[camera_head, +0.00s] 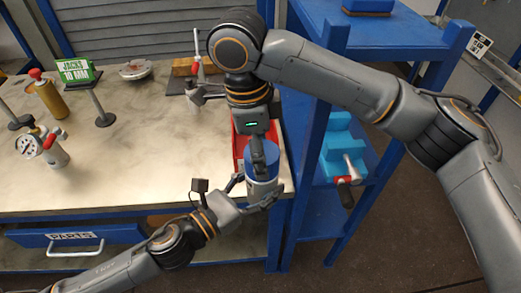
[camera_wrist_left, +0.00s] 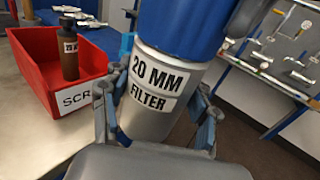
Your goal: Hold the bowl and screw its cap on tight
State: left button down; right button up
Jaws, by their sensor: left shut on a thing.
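The bowl (camera_head: 262,188) is a grey cylinder, labelled "20 MM FILTER" in the left wrist view (camera_wrist_left: 150,115). It is held nearly upright near the table's front right corner. My left gripper (camera_head: 254,192) is shut around its sides. The blue cap (camera_head: 272,162) sits on top of the bowl; in the left wrist view (camera_wrist_left: 185,32) no gap shows between them. My right gripper (camera_head: 258,153) points down at the cap from above, a finger lying in front of it. Its other finger is hidden, so its grip cannot be told.
A red bin (camera_wrist_left: 28,72) holding a brown bottle (camera_wrist_left: 68,58) stands close behind the bowl. A blue shelf frame (camera_head: 303,170) stands right of the table. Several fittings and stands are on the table's left and back. The tabletop's front middle (camera_head: 150,150) is clear.

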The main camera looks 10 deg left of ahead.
jog(key=shift+o, duration=0.6)
jog(key=shift+s+r, duration=0.1)
jog(key=shift+r, duration=2.15)
